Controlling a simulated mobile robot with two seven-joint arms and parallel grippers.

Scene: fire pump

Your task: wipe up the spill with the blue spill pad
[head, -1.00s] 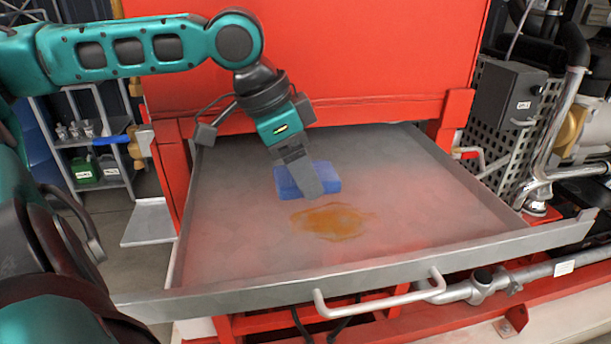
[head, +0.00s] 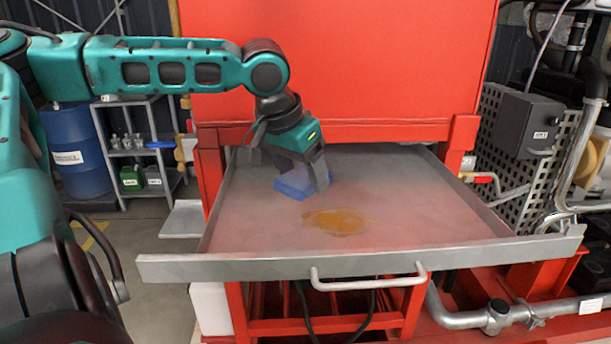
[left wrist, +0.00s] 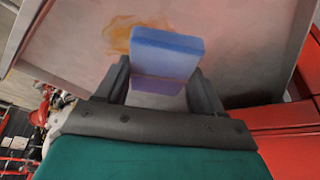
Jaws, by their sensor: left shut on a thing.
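The blue spill pad (head: 293,184) is between the fingers of my left gripper (head: 316,186), over the back left part of the grey metal tray (head: 450,215). The gripper is shut on the pad. In the left wrist view the pad (left wrist: 166,54) shows between the two dark fingers, with its reflection below it on the tray. The orange-brown spill (head: 336,222) lies on the tray, in front and to the right of the pad in the head view. The spill (left wrist: 125,30) also shows beyond the pad in the left wrist view. My right gripper is not in view.
The tray has a raised rim and a front handle (head: 368,279). A red cabinet (head: 340,65) stands behind it. Pipes and a dark box (head: 527,122) are at the right. A shelf (head: 133,150) and blue drum (head: 72,150) stand at the left.

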